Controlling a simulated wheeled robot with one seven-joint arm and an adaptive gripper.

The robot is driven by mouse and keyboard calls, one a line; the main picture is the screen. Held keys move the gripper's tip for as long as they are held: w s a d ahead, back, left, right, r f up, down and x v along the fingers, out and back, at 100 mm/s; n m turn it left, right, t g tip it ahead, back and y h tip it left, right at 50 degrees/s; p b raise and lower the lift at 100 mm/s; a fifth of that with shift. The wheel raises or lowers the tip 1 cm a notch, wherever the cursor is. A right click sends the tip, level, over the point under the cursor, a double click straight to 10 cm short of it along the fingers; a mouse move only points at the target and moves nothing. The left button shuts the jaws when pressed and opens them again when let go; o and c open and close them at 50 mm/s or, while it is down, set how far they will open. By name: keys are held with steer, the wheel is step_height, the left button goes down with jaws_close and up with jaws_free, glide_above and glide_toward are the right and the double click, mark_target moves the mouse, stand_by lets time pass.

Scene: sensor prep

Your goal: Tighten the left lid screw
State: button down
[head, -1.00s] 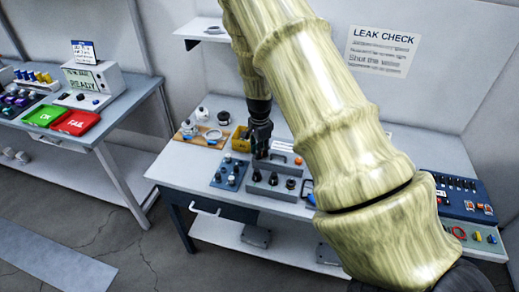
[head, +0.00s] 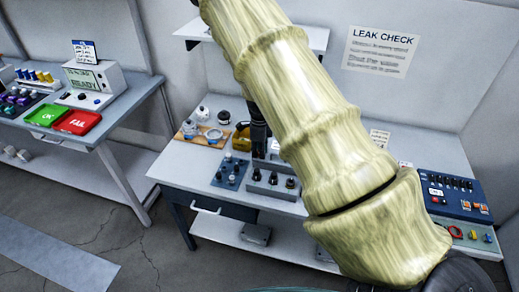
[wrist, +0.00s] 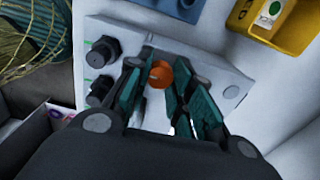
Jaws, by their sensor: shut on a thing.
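In the wrist view my gripper (wrist: 157,68) has its teal fingers closed in on both sides of a round orange screw head (wrist: 160,74). The head sits at a pale grey block (wrist: 205,75). Two black knobs (wrist: 102,50) stand on that block left of the fingers. In the head view the grey block (head: 262,190) stands on the bench with several dark knobs on top. My gripper (head: 259,150) reaches down behind it, partly hidden by my arm. I cannot tell how deep the screw sits.
A blue switch box (head: 455,196) stands at the right. My arm hides the bench's middle.

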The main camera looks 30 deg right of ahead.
stand_by(0.4)
steer(key=c, duration=1.2)
jaws_free()
step_height(320, 180, up, 12)
